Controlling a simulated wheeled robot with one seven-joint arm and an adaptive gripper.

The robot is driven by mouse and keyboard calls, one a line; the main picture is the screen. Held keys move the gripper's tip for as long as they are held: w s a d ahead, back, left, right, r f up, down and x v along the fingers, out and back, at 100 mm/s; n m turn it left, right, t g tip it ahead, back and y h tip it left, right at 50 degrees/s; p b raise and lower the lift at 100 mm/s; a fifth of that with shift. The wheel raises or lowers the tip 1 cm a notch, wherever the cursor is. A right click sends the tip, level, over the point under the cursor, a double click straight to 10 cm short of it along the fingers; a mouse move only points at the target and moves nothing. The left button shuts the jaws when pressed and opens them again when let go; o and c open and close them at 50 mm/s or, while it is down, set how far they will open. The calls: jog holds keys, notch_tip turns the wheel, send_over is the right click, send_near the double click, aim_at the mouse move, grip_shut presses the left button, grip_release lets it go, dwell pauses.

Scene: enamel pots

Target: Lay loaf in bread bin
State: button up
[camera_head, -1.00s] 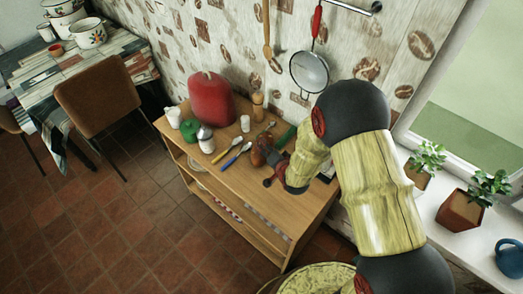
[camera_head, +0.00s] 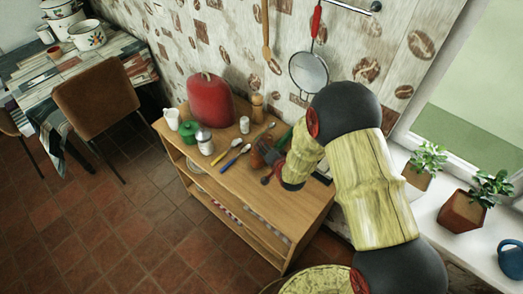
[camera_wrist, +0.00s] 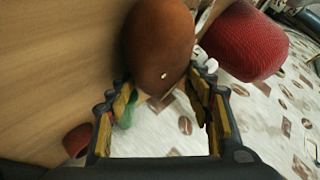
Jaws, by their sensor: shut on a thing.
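The loaf (camera_wrist: 160,45) is a smooth brown rounded shape at the fingertips in the wrist view. In the head view only a small part of the loaf (camera_head: 257,158) shows beside the fingers. My gripper (camera_wrist: 160,82) is shut on the loaf, with a finger on either side. In the head view my gripper (camera_head: 270,156) is over the right part of the wooden cabinet top. A large red rounded container (camera_head: 212,100), seemingly the bread bin, stands at the back left of the cabinet. It also shows in the wrist view (camera_wrist: 244,42). I cannot see an opening in it.
The wooden cabinet (camera_head: 245,190) also bears a white mug (camera_head: 172,118), a green pot (camera_head: 189,132), a glass jar (camera_head: 205,141), a pepper mill (camera_head: 257,106), a small white shaker (camera_head: 244,125) and spoons (camera_head: 235,155). A sieve (camera_head: 309,72) hangs above. The cabinet's front strip is clear.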

jog(key=c, duration=0.4)
jog(key=shift+c, duration=0.6)
